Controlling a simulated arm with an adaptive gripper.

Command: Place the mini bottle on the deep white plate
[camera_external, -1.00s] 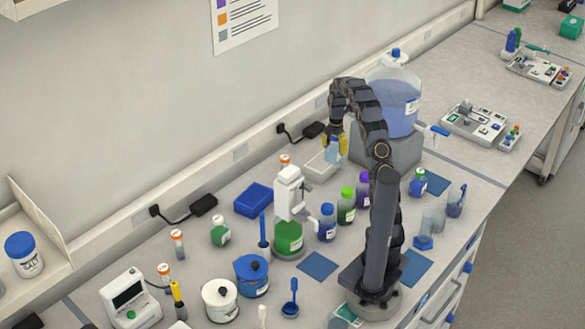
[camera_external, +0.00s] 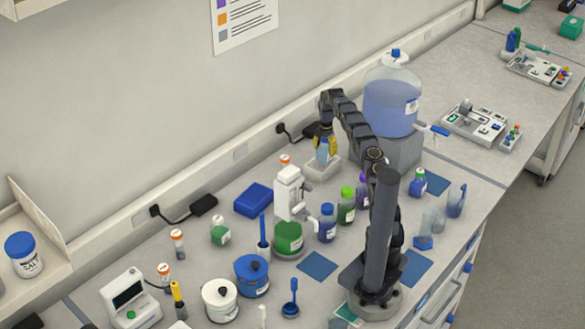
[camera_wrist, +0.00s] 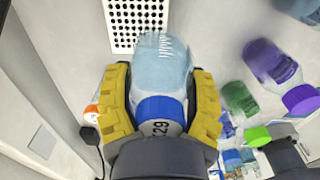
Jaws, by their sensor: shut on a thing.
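My gripper (camera_external: 326,140) has yellow fingers and is shut on the mini bottle (camera_external: 322,156), a small clear, pale-blue bottle. In the wrist view, the bottle (camera_wrist: 160,66) sits between the two fingers (camera_wrist: 161,100), with a blue band and a label with dark print near my palm. The deep white plate (camera_external: 331,172) is a white rectangular block against the back of the bench. In the wrist view its top (camera_wrist: 120,10) shows rows of dark holes, ahead of the bottle. The bottle overlaps the plate in the external view; I cannot tell whether they touch.
A white dispenser (camera_external: 288,190) stands left of the plate, with a blue tray (camera_external: 253,200) further left. Green-capped (camera_external: 347,207), blue-capped (camera_external: 327,225) and purple (camera_external: 363,190) bottles stand in front. A large blue carboy (camera_external: 390,105) on a grey block is to the right.

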